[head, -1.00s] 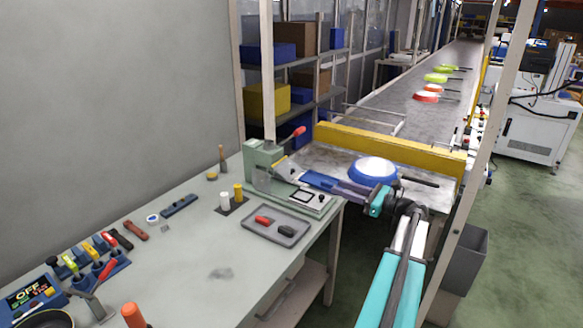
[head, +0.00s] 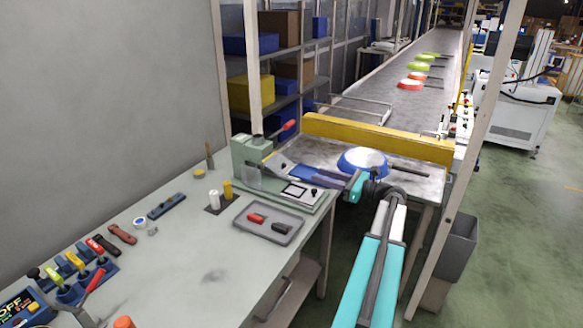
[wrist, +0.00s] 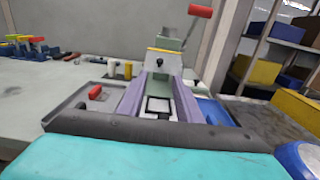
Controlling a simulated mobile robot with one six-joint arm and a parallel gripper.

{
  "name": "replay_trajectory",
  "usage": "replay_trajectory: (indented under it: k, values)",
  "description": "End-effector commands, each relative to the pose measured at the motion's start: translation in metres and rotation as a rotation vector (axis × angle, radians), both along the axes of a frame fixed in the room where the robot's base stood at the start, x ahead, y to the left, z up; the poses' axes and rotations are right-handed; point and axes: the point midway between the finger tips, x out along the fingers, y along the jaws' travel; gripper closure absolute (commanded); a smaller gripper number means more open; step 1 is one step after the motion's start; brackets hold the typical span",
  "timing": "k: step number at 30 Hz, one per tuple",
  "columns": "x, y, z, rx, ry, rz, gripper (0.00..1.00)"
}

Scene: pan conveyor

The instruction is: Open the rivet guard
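The rivet press (head: 243,153) is pale green with a red-handled lever (head: 287,126), at the far end of the bench. A sloped grey plate with a dark knob (head: 278,163) sits at its front, probably the guard; it faces me in the wrist view (wrist: 158,64). I cannot tell for sure whether it is shut. My gripper (wrist: 160,84) is open, its two purple fingers apart and empty, pointing at the press. Between them I see the press bed with its dark-framed square (wrist: 158,105). In the head view my gripper (head: 328,180) is right of the bed.
A grey tray (head: 246,231) with a red and a black part lies in front of the press. A blue-and-white pan (head: 362,162) rests at the conveyor end, right of my gripper. A yellow barrier (head: 380,137) spans the conveyor. A pale post (head: 470,170) stands right of my arm.

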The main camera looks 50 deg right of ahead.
Motion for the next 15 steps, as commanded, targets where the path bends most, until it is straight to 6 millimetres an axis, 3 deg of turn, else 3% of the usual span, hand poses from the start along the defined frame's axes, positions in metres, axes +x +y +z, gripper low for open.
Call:
replay_trajectory:
  k: [15]
  values:
    - [0.061,0.015,0.002,0.001,0.000,0.000,0.68]
